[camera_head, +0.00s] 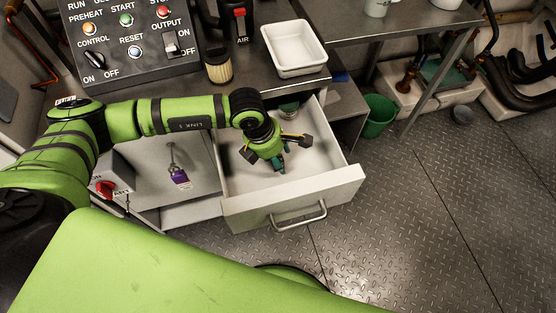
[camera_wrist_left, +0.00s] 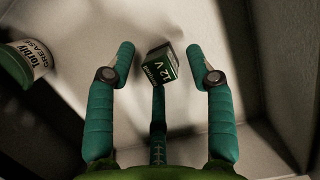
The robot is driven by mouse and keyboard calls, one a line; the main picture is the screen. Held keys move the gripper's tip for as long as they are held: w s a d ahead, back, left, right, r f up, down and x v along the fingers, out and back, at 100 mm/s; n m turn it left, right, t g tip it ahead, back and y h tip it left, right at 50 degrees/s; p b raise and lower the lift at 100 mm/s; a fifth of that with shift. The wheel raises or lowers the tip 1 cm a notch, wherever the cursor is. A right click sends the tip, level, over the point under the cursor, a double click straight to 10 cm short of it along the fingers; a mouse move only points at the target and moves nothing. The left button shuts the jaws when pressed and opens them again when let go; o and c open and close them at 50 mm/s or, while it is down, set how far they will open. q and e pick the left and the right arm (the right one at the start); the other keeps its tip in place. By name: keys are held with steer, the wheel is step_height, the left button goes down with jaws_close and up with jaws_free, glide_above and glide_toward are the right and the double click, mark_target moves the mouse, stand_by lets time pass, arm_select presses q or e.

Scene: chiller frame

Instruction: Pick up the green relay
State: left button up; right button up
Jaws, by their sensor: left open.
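My left gripper (camera_head: 278,163) is open and reaches down into the open drawer (camera_head: 325,178). A gap shows between the relay and each finger. In the head view I cannot clearly make out the relay at the gripper. My right gripper is not in view.
A grease tin (camera_wrist_left: 30,60) stands in the drawer left of the fingers in the wrist view. The drawer walls surround the gripper. A white tray (camera_head: 295,47) and a filter (camera_head: 218,66) stand on the bench above. A padlock with a purple tag (camera_head: 180,178) lies left of the drawer.

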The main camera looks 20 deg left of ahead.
arm_select(q)
steer(key=c, duration=1)
